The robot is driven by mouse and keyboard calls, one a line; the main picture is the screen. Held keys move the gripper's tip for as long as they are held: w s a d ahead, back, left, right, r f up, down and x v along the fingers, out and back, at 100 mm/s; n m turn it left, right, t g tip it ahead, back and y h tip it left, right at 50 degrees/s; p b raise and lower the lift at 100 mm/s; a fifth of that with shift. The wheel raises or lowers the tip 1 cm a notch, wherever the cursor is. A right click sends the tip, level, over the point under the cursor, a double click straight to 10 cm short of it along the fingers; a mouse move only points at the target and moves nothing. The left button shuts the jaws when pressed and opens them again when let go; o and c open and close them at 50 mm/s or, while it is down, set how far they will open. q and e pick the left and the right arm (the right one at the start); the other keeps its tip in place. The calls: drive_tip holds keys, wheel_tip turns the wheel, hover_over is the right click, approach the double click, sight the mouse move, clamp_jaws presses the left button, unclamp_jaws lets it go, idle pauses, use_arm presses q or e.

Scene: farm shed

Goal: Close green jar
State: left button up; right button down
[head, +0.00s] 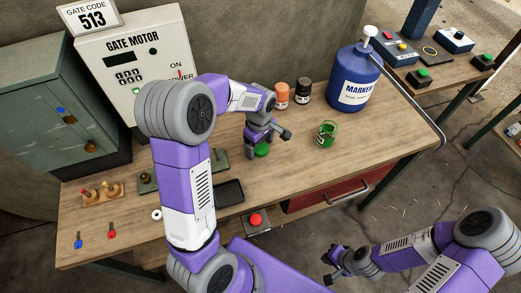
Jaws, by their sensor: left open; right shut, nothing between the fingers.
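The green jar (326,134) stands open on the wooden table, right of the table's middle, with small pale items visible in it. A round green piece that looks like its lid (262,150) lies on the table to the left of the jar, partly hidden by my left gripper. My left gripper (268,143) is open, pointing down, right over the green lid; whether it touches the lid I cannot tell. My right gripper (331,266) is shut and empty, low in front of the table, away from the jar.
Orange (281,96) and dark (303,91) bottles and a blue marker jug (353,80) stand behind the jar. The gate motor box (130,62) stands at back left. Table right of the jar is clear.

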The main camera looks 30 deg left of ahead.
sight(260, 147)
use_arm(q)
drive_tip(key=shift+c, duration=0.2)
drive_tip(key=c, duration=1.1)
wheel_tip(260, 147, up, 10)
drive_tip(key=p, duration=0.3)
